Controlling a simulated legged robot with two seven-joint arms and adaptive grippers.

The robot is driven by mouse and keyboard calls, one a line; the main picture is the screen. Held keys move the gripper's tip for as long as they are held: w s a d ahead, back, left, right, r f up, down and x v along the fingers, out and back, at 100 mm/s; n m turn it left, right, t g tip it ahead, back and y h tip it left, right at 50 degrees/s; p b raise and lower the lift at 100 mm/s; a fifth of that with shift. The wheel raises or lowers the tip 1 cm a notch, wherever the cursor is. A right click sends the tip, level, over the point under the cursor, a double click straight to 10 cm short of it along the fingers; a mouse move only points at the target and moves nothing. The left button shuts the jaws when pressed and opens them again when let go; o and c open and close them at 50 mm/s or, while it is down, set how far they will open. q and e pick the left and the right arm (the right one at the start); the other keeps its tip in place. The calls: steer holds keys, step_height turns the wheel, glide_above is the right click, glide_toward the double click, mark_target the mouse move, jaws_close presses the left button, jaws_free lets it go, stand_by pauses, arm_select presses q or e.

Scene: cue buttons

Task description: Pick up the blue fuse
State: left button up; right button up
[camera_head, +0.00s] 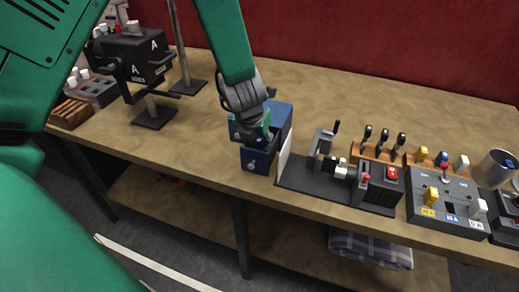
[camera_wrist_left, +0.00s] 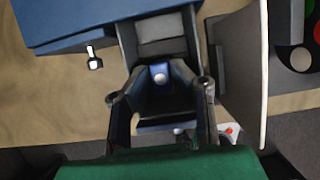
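A fuse with a blue cap (camera_head: 441,158) stands between a yellow and a white one behind the grey fuse panel (camera_head: 450,190), at the right of the head view. My left gripper (camera_head: 258,138) is far to its left, pointing down over a dark blue box (camera_head: 280,117) with an open drawer (camera_head: 255,161). In the wrist view my left gripper (camera_wrist_left: 160,85) has dark fingers around a blue area with a pale round spot. I cannot tell whether this is a held object or part of the drawer. The blue box (camera_wrist_left: 70,18) shows at the upper left there. My right gripper is not in view.
A white upright plate (camera_head: 284,154) stands just right of the drawer, on a dark base with a clamp (camera_head: 322,146). Several black-handled tools (camera_head: 384,140) stand in a wooden rack. A metal cup (camera_head: 494,168) is at the far right. The table's back middle is clear.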

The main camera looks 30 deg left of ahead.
mark_target(259, 142)
arm_select(q)
steer(key=shift+s, duration=0.1)
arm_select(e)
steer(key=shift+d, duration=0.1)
arm_select(q)
steer(key=shift+d+r, duration=0.1)
steer(key=shift+d, duration=0.05)
jaws_close()
steer(key=shift+d, duration=0.15)
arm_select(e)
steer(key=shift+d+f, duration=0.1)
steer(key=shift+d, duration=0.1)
arm_select(q)
step_height(259, 142, up, 9)
steer(key=p, duration=0.2)
steer(key=shift+p, duration=0.35)
steer(key=shift+r, duration=0.55)
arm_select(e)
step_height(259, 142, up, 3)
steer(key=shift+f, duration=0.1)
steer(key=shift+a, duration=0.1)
arm_select(q)
steer(key=shift+a+f, duration=0.1)
steer(key=shift+a, duration=0.1)
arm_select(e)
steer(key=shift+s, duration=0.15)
